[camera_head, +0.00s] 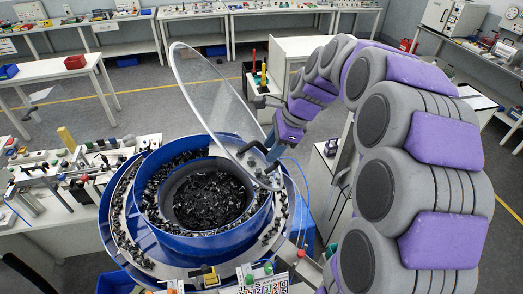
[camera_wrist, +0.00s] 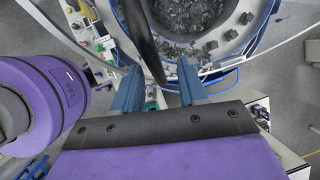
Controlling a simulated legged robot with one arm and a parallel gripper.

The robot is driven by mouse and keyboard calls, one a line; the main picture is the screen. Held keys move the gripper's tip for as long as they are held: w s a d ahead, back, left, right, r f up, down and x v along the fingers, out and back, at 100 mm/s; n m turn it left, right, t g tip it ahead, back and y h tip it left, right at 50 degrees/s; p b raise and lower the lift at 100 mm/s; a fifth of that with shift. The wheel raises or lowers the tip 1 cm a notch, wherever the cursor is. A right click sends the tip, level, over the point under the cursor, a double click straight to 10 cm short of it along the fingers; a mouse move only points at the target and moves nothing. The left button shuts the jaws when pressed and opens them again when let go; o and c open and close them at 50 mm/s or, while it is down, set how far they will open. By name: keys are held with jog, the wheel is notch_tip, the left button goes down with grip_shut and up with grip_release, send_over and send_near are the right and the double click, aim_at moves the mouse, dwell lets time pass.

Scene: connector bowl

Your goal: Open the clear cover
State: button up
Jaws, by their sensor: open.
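The clear cover (camera_head: 215,92) is a round transparent disc with a pale rim. It stands tilted up over the blue bowl (camera_head: 226,229), leaving the bowl's top uncovered. The bowl is full of small black connectors (camera_head: 205,195). My gripper (camera_head: 262,160) is at the cover's lower right edge, above the bowl's right rim. In the wrist view, my gripper's two blue fingers (camera_wrist: 157,82) are apart, with a dark bar (camera_wrist: 140,35) passing between them. I cannot tell whether either finger touches the cover or the bar.
A bench with small machinery (camera_head: 75,170) stands left of the bowl. A control panel with coloured buttons (camera_head: 255,275) is in front of it. A stack light (camera_head: 259,75) rises behind the cover. Open floor lies at the back left.

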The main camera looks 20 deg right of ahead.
aim_at(258, 164)
jog(key=d, duration=0.1)
jog(key=d+f, duration=0.1)
jog(key=d, duration=0.2)
jog(key=shift+f, duration=0.35)
jog(key=a, duration=0.8)
jog(key=shift+w, duration=0.1)
jog(key=shift+c, duration=1.3)
jog(key=shift+d, duration=0.25)
jog(key=shift+c, duration=0.8)
jog(key=d, duration=0.6)
jog(key=shift+s+d, duration=0.2)
jog(key=shift+d, duration=0.1)
grip_shut()
jog(key=a, duration=0.5)
jog(key=shift+w+r, duration=0.2)
jog(key=shift+w, duration=0.05)
jog(key=shift+s+d+r, duration=0.15)
jog(key=shift+s+d, duration=0.05)
jog(key=shift+d, duration=0.9)
